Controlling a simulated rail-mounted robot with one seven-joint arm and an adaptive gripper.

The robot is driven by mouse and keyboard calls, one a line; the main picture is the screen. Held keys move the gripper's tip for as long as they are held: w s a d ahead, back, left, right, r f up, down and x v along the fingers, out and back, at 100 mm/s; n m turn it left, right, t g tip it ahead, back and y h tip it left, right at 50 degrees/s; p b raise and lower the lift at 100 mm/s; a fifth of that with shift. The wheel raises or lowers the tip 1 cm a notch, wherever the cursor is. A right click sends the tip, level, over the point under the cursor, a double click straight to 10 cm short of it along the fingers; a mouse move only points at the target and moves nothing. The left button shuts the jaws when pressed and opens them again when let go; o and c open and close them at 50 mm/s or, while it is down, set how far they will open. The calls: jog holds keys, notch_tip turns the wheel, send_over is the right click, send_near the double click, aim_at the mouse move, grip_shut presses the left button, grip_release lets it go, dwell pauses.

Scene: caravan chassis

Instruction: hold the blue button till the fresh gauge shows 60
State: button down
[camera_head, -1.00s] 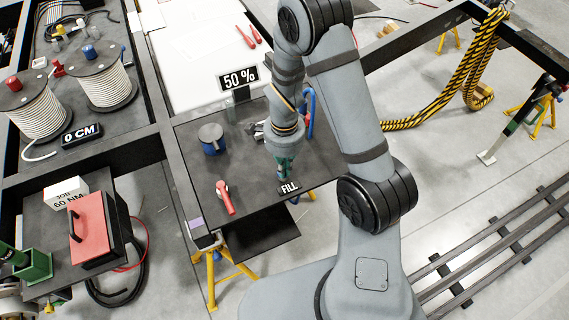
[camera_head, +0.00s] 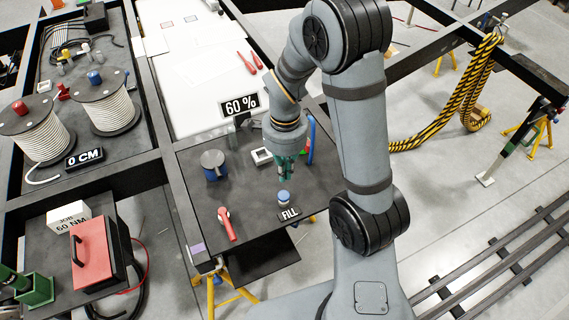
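The blue button (camera_head: 284,196) stands on the dark table behind a black "FILL" label (camera_head: 289,214), its top fully in view. My gripper (camera_head: 284,178), with greenish fingers pointing down, is just above the button, with a small gap between them. The fingers are small and close together, so I cannot tell if they are open or shut. The gauge sign (camera_head: 240,106) at the back of the table reads 60 %.
A dark blue pot (camera_head: 214,164) and a red-handled valve (camera_head: 227,224) stand left of the button. A white-framed block (camera_head: 262,156) and a blue upright piece (camera_head: 311,135) are near my gripper. Bare table lies between pot and button.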

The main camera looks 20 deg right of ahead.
jog(key=shift+r, duration=1.35)
